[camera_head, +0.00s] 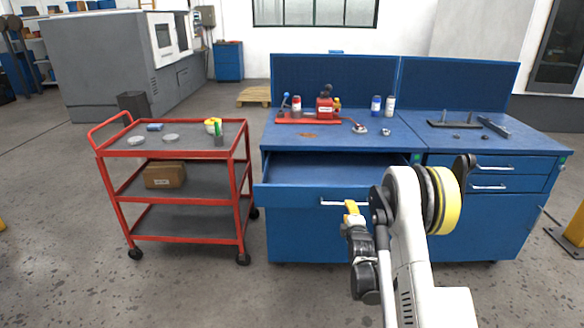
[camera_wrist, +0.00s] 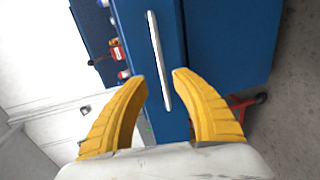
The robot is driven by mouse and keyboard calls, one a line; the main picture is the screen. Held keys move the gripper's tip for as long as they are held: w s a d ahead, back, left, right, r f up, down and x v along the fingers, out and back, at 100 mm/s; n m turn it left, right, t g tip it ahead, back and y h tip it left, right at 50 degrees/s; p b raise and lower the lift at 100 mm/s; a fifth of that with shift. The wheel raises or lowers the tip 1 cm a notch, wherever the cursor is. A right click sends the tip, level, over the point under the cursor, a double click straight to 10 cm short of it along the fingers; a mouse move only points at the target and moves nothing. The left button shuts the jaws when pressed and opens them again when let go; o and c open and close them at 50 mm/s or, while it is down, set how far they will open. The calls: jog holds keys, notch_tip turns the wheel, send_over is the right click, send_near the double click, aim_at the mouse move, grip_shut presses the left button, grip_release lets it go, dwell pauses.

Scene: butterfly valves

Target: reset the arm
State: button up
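My gripper (camera_wrist: 159,78) is open and empty, its two yellow fingers spread apart in the wrist view. In the head view my gripper (camera_head: 351,208) is in front of the blue workbench (camera_head: 300,230), close to the open drawer. The drawer (camera_head: 325,180) is pulled out and its inside looks empty. Its light handle (camera_wrist: 158,60) lies ahead of the fingers in the wrist view, apart from them. My arm is bent in front of the right part of the bench.
A red cart (camera_head: 243,190) with a cardboard box (camera_head: 165,175) stands left of the bench. A red tool (camera_head: 325,107) and several small containers are on the benchtop. A grey machine (camera_head: 105,65) stands at the back left. The floor in front is clear.

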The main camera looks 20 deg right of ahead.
jog(key=s+a+r+m+g+y, duration=0.25)
jog(key=a+r, duration=0.35)
jog(key=r, duration=0.5)
jog(key=s+a+r+m+g, duration=0.1)
jog(key=s+a+r+m, duration=0.4)
jog(key=s+a+r, duration=0.45)
jog(key=s+a+f+m+g+y, duration=0.1)
jog(key=s+a+m+g, duration=0.1)
jog(key=s, duration=1.2)
jog(key=s+a+f+m+g+y, duration=0.1)
jog(key=s+a+m, duration=0.4)
jog(key=s, duration=1)
jog(key=shift+s+f+g, duration=0.2)
jog(key=shift+f+g, duration=0.45)
jog(key=shift+g, duration=0.2)
